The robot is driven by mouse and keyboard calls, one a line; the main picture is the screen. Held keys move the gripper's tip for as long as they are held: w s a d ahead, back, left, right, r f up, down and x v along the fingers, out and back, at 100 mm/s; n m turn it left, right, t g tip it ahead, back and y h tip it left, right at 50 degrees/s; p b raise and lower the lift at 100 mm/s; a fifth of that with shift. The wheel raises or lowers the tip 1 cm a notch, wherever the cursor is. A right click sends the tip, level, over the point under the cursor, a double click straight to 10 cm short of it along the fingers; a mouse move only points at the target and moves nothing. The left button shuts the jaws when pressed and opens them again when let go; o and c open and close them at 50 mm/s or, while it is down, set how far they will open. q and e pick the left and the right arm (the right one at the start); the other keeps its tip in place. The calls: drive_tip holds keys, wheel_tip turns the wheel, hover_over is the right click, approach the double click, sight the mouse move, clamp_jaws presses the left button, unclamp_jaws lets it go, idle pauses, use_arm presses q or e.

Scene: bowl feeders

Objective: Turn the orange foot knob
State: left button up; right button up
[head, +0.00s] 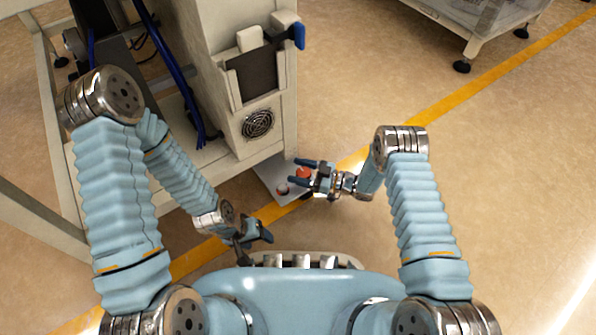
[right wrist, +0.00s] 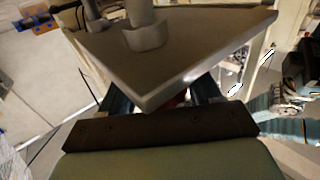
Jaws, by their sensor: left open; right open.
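The orange knob (head: 303,173) sits at the grey plate (head: 264,176) that juts from the foot of the beige machine. My right gripper (head: 296,171) is open, with its dark fingers on either side of the knob; I cannot tell whether they touch it. In the right wrist view the grey plate (right wrist: 200,50) covers the space between the fingers (right wrist: 163,97), and the knob is mostly hidden. My left gripper (head: 256,236) is open and empty, low in the head view near my body and away from the knob.
The beige machine (head: 272,95) with a fan grille (head: 258,124) and a blue latch (head: 297,36) stands behind the plate. A pale frame (head: 50,110) is at left. A yellow floor line (head: 440,107) crosses the floor. Open floor lies to the right.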

drive_tip(key=shift+w+a, duration=0.1)
drive_tip(key=shift+a, duration=0.2)
drive_tip(key=c, duration=0.7)
drive_tip(key=shift+m+t, duration=0.3)
drive_tip(key=shift+t, duration=0.2)
